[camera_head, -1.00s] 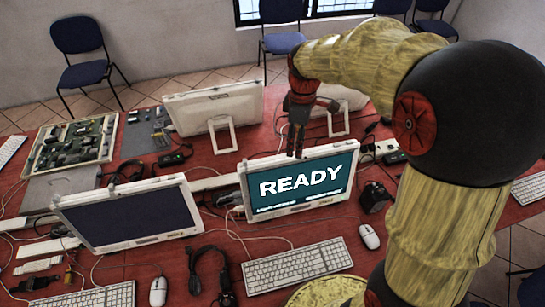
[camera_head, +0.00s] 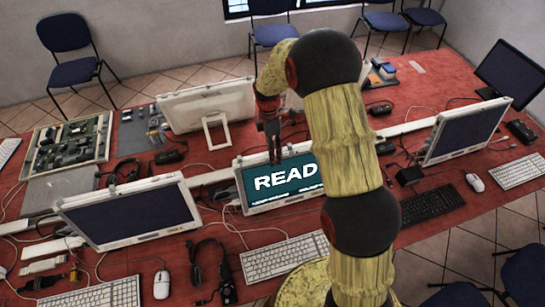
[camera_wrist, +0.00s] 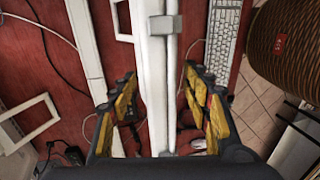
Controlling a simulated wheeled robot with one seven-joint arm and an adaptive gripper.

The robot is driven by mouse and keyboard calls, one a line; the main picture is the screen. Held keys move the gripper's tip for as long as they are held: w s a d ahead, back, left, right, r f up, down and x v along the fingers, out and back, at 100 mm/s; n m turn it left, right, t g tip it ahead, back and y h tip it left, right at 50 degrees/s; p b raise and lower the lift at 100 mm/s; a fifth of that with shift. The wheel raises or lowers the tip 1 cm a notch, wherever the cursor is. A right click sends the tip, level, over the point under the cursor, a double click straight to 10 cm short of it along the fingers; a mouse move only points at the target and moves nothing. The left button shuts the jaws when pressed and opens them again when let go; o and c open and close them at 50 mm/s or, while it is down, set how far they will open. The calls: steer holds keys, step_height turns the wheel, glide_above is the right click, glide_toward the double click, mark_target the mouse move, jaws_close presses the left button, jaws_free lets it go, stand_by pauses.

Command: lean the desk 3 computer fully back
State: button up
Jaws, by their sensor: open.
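The computer with the lit teal READY screen (camera_head: 257,183) stands tilted up on the red table, in the middle of the head view. My arm hides its right part. My gripper (camera_head: 274,152) points down at its top edge. In the wrist view the computer's pale top edge (camera_wrist: 156,60) runs between the two fingers of my gripper (camera_wrist: 160,85). The fingers are open, one on each side, with gaps visible. I cannot tell how far back the screen leans.
A dark-screened computer (camera_head: 130,212) stands at left, another (camera_head: 466,132) at right. A white computer (camera_head: 207,104) stands behind, back turned. A keyboard (camera_head: 285,257) lies in front of the lit screen. Cables and a black adapter cable (camera_head: 212,270) lie loose on the table.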

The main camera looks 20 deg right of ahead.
steer(key=shift+x, duration=1.15)
steer(key=shift+c, duration=0.9)
jaws_close()
